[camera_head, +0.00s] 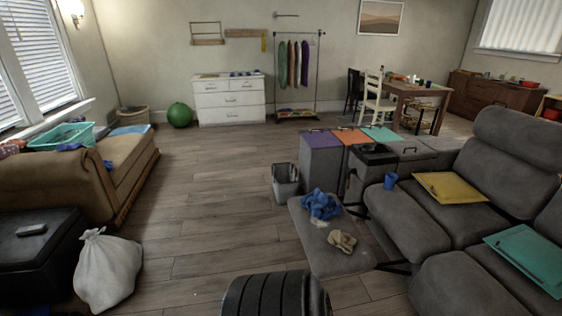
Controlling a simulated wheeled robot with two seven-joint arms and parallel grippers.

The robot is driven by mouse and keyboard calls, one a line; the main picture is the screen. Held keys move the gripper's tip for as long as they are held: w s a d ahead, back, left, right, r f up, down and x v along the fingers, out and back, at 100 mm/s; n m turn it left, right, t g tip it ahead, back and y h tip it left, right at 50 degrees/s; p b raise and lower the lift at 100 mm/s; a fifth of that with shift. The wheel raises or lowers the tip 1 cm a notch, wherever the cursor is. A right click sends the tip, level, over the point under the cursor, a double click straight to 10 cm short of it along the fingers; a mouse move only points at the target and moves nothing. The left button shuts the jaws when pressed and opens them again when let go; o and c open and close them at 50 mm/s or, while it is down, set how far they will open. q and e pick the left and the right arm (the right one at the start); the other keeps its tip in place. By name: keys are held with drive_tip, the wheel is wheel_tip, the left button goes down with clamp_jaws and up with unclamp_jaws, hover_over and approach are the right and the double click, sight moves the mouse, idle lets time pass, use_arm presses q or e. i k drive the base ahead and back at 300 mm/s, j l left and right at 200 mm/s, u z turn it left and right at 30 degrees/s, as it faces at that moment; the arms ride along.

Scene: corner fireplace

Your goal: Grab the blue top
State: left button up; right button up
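A crumpled blue cloth (321,204), which looks like the blue top, lies on the extended grey footrest (325,255) of the sofa, right of the picture's middle. A beige crumpled cloth (342,240) lies nearer to me on the same footrest, and a small pale cloth lies between them. Other blue cloth hangs at a teal basket (62,136) on the left. Neither of my grippers shows in the head view.
The grey sofa (410,215) carries a yellow folder, a teal folder and a blue cup (390,181). A grey bin (286,182) stands behind the footrest. A white bag (108,270) sits front left. The wood floor (215,220) left of the footrest is clear.

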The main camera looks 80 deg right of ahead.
sight(322, 206)
drive_tip(key=l+z, duration=0.1)
drive_tip(key=z, duration=3.1)
drive_tip(key=i+z, duration=0.15)
drive_tip(key=i, duration=0.4)
drive_tip(key=i+z, duration=0.2)
drive_tip(key=i, duration=0.35)
drive_tip(key=i+j+z, duration=0.15)
drive_tip(key=i, duration=0.4)
